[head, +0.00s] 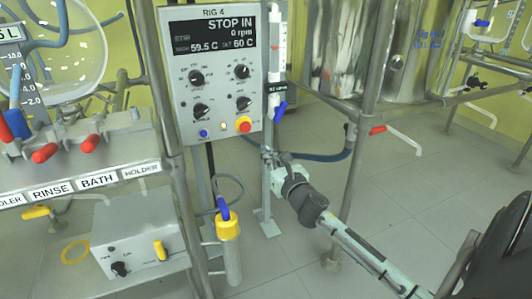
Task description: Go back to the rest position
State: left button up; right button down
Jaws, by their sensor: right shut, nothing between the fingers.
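My right arm reaches in from the bottom right. Its gripper (270,157) is small in view and shut, with nothing held. It is in front of the grey post just below the control panel (214,130) labelled RIG 4; I cannot tell whether it touches the post. The panel reads STOP IN, 0 rpm, 59.5 C and 60 C, with several black knobs, a blue button and a red button on yellow. My left gripper is out of view.
A valve manifold (82,125) with red handles stands at left, below a glass vessel (65,50). A white box (130,240) sits on the lower shelf. A yellow-topped cylinder (229,245) hangs near the frame. Steel vessels (345,45) stand behind. Open tiled floor (420,190) lies right.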

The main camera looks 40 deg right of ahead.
dwell(0.7)
jog(key=s+a+f+m+g+h+p, duration=0.1)
jog(key=s+a+f+m+g+p, duration=0.25)
jog(key=s+f+m+g, duration=0.8)
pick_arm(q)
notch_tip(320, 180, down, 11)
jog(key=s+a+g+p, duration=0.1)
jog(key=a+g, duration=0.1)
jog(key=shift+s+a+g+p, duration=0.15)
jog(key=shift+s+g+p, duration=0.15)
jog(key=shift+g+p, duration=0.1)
pick_arm(e)
jog(key=s+a+f+m+g+y, duration=0.1)
jog(key=s+a+f+m, duration=0.5)
jog(key=s+m, duration=0.3)
jog(key=s+a+f+m+g+y, duration=0.2)
jog(key=s+a+f+m, duration=0.4)
jog(key=m, duration=0.5)
jog(key=s, duration=0.2)
jog(key=shift+s+f+y, duration=0.25)
jog(key=shift+s+y, duration=0.05)
jog(key=shift+s, duration=0.05)
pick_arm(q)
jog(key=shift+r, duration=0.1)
